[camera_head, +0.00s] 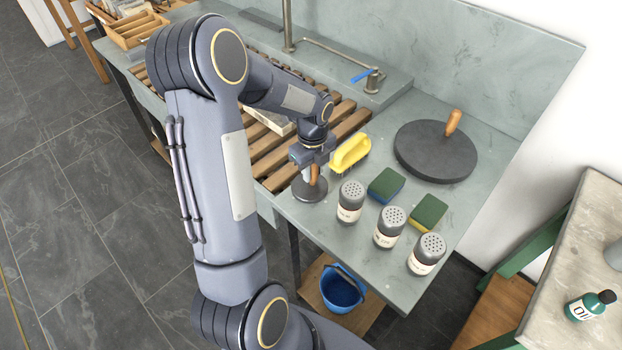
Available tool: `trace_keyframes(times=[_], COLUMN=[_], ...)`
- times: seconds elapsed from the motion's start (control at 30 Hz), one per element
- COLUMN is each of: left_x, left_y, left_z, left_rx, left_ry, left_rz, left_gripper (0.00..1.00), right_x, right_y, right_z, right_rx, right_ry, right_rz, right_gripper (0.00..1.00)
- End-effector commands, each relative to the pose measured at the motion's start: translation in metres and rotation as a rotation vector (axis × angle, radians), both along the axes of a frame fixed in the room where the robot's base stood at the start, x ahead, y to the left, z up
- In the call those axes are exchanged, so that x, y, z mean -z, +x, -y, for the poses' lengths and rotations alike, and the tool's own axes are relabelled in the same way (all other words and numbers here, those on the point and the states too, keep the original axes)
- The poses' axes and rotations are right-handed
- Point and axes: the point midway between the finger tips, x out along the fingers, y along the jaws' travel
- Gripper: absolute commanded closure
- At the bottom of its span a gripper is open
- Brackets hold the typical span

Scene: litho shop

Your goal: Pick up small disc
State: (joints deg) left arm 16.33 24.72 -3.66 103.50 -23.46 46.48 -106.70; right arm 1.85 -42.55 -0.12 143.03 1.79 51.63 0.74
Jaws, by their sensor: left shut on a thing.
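The small disc (309,190) is dark grey and round with an upright wooden handle. It is at the front edge of the stone counter, left of the shakers. My left gripper (314,172) is above it and shut on its handle. The disc looks level; I cannot tell whether it touches the counter. My left arm covers much of the left side of the view. My right gripper is not in view.
A yellow brush (350,152) is close beside the gripper. Several shakers (391,227) and two sponges (386,184) stand to the right. A large disc (434,153) with a wooden handle lies behind. A slatted wooden rack (283,177) is at left.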

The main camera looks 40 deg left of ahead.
Motion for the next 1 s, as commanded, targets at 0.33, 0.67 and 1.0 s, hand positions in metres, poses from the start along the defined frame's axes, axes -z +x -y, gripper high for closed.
trace_keyframes(times=[0.33, 0.67, 1.0], left_x=[-0.013, -0.056, -0.105], left_y=[0.002, -0.018, -0.080], left_z=[0.000, 0.003, 0.014], left_rx=[0.000, -0.001, 0.000], left_ry=[0.002, 0.001, 0.002], left_rz=[0.006, 0.008, 0.008], left_gripper=[1.00, 1.00, 1.00], right_x=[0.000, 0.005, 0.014], right_y=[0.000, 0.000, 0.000], right_z=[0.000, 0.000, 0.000], right_rx=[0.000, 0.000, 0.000], right_ry=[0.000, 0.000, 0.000], right_rz=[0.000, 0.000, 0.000], right_gripper=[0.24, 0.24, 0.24])
